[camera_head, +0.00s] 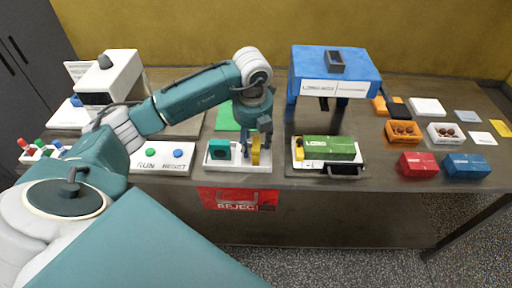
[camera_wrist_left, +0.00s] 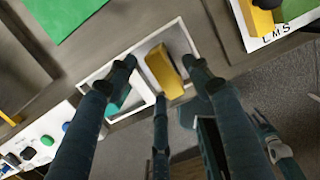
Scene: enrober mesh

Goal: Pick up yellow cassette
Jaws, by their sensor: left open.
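The yellow cassette (camera_head: 255,150) stands in the right compartment of a white two-slot tray (camera_head: 238,168) at the table's front. In the left wrist view the cassette (camera_wrist_left: 164,71) is a yellow block in its white-rimmed slot. A teal-green cassette (camera_head: 219,150) sits in the left slot; in the wrist view a finger partly hides it (camera_wrist_left: 119,100). My left gripper (camera_head: 258,128) points down over the tray, its fingers around the yellow cassette. In the wrist view the open fingers (camera_wrist_left: 160,78) lie on either side of it; contact cannot be told. My right gripper is not in view.
A RUN/RESET button panel (camera_head: 162,157) is left of the tray. A green-topped unit (camera_head: 330,148) with a yellow part stands to the right, near a blue stand (camera_head: 336,70). A red reject bin (camera_head: 238,198) hangs below the front edge. Small boxes and trays fill the right side.

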